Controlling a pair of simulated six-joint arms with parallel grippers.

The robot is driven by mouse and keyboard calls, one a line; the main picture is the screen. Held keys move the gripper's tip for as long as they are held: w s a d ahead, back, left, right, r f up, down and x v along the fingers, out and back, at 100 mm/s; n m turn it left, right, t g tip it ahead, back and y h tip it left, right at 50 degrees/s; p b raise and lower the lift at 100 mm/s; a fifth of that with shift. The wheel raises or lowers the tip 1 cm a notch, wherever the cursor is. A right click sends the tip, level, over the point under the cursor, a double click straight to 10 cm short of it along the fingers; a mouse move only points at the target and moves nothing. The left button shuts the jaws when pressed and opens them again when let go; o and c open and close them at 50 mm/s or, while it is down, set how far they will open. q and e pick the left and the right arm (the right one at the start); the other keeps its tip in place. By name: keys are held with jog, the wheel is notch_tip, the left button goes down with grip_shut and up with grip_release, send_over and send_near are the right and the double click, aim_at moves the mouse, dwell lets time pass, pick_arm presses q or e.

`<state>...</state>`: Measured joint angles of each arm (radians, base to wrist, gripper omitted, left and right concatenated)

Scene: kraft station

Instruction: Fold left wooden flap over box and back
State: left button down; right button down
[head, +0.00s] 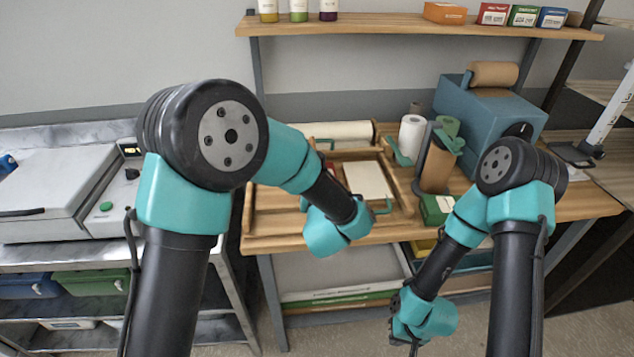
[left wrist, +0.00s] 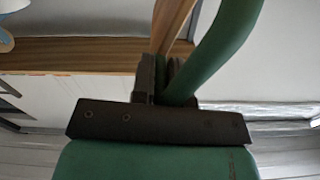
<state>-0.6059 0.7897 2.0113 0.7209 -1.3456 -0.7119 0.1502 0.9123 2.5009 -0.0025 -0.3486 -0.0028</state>
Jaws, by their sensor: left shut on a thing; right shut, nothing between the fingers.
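A cream box (head: 369,180) lies in a wooden tray (head: 270,243) on the bench in the head view. My left arm reaches across the tray, and its wrist hides the gripper's fingers and part of the tray there. The rest of the flap cannot be made out. My right gripper (head: 413,340) is shut and empty, low in front of the bench, pointing down, apart from the box.
White and brown rolls (head: 411,138) stand right of the tray. A blue-grey dispenser (head: 487,120) is behind them. A wooden shelf (head: 400,25) with bottles and small boxes runs above. A grey machine (head: 55,190) stands at left.

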pick_arm(q)
jog(key=shift+a, duration=0.1)
jog(key=a+n, duration=0.5)
jog(key=a, duration=0.1)
jog(key=shift+s+a+n, duration=0.25)
jog(key=shift+s+n, duration=0.05)
jog(key=shift+s, duration=0.05)
dwell(0.4)
jog(key=shift+r, duration=0.1)
jog(key=c, duration=1.1)
grip_release()
